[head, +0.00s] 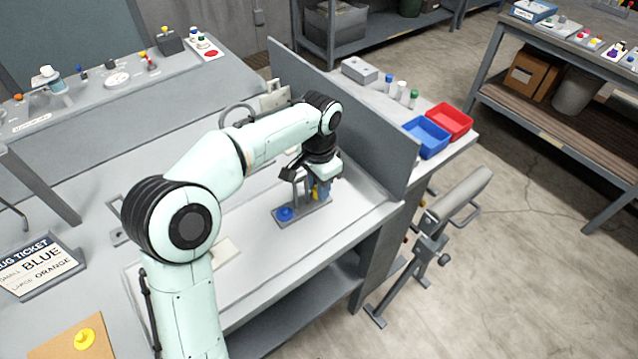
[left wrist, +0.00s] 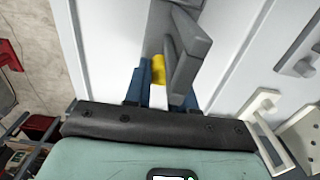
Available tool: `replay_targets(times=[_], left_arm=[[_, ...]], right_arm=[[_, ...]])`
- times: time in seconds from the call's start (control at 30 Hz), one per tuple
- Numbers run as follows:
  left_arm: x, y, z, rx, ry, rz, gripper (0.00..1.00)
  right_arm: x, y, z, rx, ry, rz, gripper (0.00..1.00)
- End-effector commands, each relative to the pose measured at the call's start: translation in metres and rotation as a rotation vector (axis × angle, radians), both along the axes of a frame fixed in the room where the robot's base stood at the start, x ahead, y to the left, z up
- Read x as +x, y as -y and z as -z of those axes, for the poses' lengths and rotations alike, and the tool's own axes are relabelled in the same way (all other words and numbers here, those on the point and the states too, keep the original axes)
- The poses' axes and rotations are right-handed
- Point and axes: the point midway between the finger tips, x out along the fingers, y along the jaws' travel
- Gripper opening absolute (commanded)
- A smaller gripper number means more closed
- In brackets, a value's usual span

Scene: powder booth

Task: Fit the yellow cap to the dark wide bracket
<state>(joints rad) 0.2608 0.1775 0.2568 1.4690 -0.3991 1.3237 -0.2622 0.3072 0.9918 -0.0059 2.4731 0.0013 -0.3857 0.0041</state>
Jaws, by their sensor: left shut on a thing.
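The yellow cap (left wrist: 159,70) shows as a small yellow piece between the blue finger pads of my left gripper (left wrist: 165,80) in the left wrist view. In the head view my left gripper (head: 318,192) points down over the bench, shut on the cap, which is mostly hidden by the fingers. The dark wide bracket (head: 305,213) lies under and beside the gripper, with a grey upright part. The bracket's grey bar (left wrist: 186,52) crosses close to the cap in the left wrist view. I cannot tell whether the cap touches the bracket. My right gripper is out of view.
A blue round piece (head: 285,213) sits on the bracket's left end. A tall grey panel (head: 345,125) stands close behind my left gripper. Blue (head: 427,138) and red (head: 449,120) bins lie beyond it.

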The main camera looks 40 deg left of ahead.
Motion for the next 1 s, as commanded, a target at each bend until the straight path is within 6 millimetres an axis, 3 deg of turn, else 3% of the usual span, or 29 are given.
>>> replay_targets(times=[0.27, 0.3, 0.37, 0.4, 0.77, 1.0], left_arm=[[0.000, 0.000, 0.001, 0.000, 0.000, 0.000, 0.00], [0.000, 0.000, 0.001, 0.000, 0.000, 0.000, 0.31], [0.000, 0.000, 0.001, 0.000, 0.000, 0.000, 0.51], [0.000, 0.000, 0.001, 0.000, 0.000, 0.000, 0.55], [0.000, 0.000, -0.005, 0.001, 0.001, 0.000, 0.55], [0.001, 0.000, -0.050, 0.000, 0.005, 0.000, 0.55]], right_arm=[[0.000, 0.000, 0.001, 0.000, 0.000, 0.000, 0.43], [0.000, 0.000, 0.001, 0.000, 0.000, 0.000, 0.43], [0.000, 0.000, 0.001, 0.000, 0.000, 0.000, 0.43], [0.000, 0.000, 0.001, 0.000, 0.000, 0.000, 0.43], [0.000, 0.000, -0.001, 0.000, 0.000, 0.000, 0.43], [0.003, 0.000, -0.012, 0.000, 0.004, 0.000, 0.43]])
